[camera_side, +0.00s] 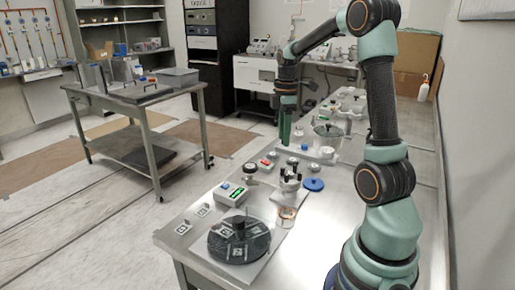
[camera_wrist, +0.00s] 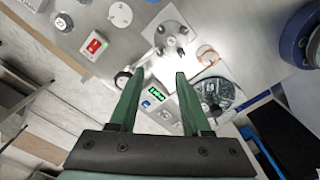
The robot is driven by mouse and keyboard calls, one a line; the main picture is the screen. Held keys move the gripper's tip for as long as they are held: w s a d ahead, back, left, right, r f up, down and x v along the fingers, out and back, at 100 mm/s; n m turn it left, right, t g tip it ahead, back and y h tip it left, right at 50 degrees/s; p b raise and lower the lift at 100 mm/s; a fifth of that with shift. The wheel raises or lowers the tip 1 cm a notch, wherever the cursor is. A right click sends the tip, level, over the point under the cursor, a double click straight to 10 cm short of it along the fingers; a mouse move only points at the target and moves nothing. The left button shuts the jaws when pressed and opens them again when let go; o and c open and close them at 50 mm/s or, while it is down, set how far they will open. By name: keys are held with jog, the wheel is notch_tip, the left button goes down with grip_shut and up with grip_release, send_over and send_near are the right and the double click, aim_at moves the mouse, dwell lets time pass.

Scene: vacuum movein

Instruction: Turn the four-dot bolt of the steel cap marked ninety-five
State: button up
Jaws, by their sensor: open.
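The marking ninety-five and the four-dot bolt are too small to read in either view, so I cannot tell which part is the named cap. A round steel piece with several dark posts (camera_wrist: 172,38) lies beyond my fingertips in the wrist view. It seems to be the post-topped steel piece (camera_side: 290,181) on the bench in the side view. A small round pale piece with dark marks (camera_wrist: 63,22) is at the upper left of the wrist view. My gripper (camera_wrist: 158,75) is open and empty, its green fingers apart; in the side view it hangs above the bench (camera_side: 285,122).
A dark labelled disc (camera_side: 238,242) stands at the bench's near end, beside a box with a green display (camera_side: 231,193). A copper-coloured ring (camera_side: 287,213) and a blue disc (camera_side: 314,184) lie nearby. A red-switch box (camera_wrist: 95,45) is left of the posts. A glass vessel (camera_side: 328,135) stands farther back.

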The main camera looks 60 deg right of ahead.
aim_at(283, 167)
jog(key=shift+r, duration=0.75)
jog(key=shift+c, duration=1.3)
notch_tip(283, 167, down, 12)
jog(key=m, duration=1.8)
grip_shut()
